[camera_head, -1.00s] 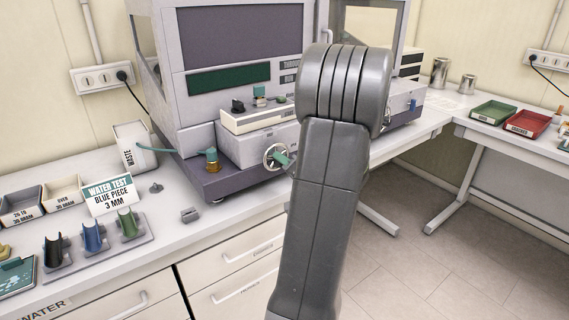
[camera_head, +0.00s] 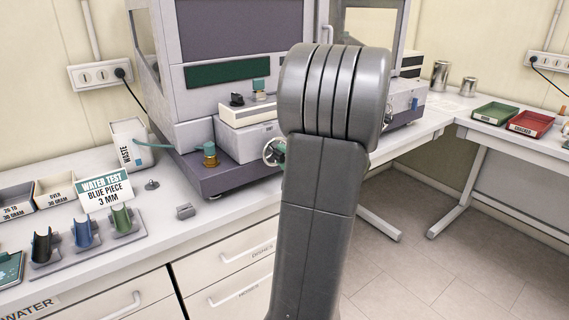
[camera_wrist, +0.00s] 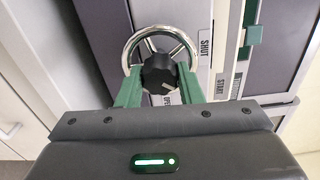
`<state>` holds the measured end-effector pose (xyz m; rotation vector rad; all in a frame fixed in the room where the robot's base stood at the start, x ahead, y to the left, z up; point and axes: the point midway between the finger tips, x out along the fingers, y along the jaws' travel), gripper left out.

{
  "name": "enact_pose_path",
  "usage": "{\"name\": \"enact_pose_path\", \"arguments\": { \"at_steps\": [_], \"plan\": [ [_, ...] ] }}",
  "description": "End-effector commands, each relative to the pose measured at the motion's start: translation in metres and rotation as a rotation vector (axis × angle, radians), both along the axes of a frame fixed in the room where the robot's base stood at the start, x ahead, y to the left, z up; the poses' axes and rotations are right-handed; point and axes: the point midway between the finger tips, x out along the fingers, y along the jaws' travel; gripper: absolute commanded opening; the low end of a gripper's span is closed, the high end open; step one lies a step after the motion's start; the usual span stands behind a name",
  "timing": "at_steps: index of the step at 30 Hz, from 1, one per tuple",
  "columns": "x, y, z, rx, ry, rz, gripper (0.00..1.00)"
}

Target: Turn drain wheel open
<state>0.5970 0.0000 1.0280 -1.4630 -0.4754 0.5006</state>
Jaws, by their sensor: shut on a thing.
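The drain wheel is a chrome ring with spokes and a black hub knob with a pale pointer mark; its rim (camera_wrist: 128,47) shows in the wrist view. It also shows in the head view as a wheel (camera_head: 268,152) on the machine's front, partly hidden by my arm. My gripper (camera_wrist: 160,76) has its green fingers on either side of the black knob (camera_wrist: 158,70) and is shut on it. A SHUT label (camera_wrist: 205,46) is right of the wheel, and a partly hidden label reading OPE (camera_wrist: 162,100) is below the knob.
A START label (camera_wrist: 219,86) is right of my gripper. Drawers (camera_head: 230,290) are below.

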Motion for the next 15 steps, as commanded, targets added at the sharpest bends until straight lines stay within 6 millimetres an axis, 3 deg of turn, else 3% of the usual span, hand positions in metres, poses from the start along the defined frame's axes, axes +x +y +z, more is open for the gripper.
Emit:
{"name": "enact_pose_path", "arguments": {
  "at_steps": [15],
  "plan": [
    [-0.0003,0.0001,-0.0006,0.396,0.290,0.000,0.10]
  ]
}}
